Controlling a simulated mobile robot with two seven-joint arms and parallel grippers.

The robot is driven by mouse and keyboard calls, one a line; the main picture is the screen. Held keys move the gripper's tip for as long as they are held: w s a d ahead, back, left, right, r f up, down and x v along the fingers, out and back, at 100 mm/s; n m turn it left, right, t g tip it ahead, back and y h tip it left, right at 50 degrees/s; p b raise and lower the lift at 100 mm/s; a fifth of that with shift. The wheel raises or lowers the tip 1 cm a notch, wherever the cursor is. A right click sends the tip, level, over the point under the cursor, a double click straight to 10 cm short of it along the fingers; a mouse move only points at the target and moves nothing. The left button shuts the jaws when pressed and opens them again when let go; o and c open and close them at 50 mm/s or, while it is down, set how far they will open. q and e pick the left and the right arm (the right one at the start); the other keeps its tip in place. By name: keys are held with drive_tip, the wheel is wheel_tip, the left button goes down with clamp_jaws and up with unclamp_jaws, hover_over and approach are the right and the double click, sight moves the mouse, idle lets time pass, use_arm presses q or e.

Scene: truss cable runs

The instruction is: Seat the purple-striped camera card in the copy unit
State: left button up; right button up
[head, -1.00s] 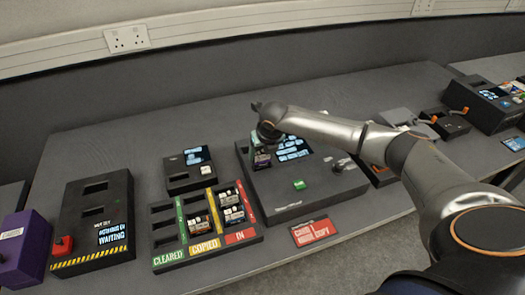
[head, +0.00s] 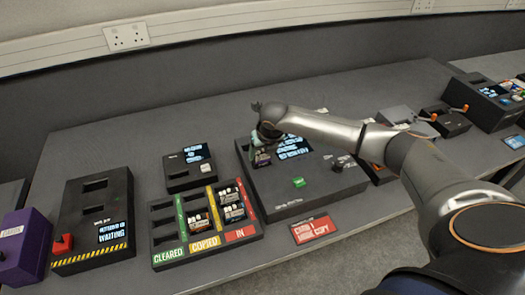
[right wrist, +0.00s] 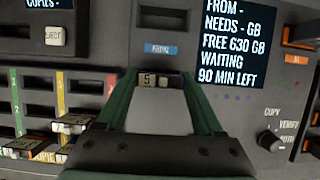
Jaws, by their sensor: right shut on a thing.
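The copy unit (head: 300,207) is a dark sloping box with a text screen, a green button and a knob. In the right wrist view, its FROM label (right wrist: 160,49) sits under a dark slot (right wrist: 163,18). My right gripper (head: 262,158) is over the left part of the unit; in the right wrist view, its green fingers (right wrist: 162,82) are shut on a small card (right wrist: 161,81). My left gripper is out of view.
A tray (head: 207,252) with CLEARED, COPIED and IN columns holds several cards left of the unit. A small box with a screen (head: 190,168) stands behind it. A red sign (head: 313,230) lies in front of the unit. Other devices stand at both sides.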

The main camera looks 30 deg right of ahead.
drive_tip(key=o, duration=1.4)
drive_tip(key=shift+r, duration=3.8)
drive_tip(key=shift+s+f, duration=0.1)
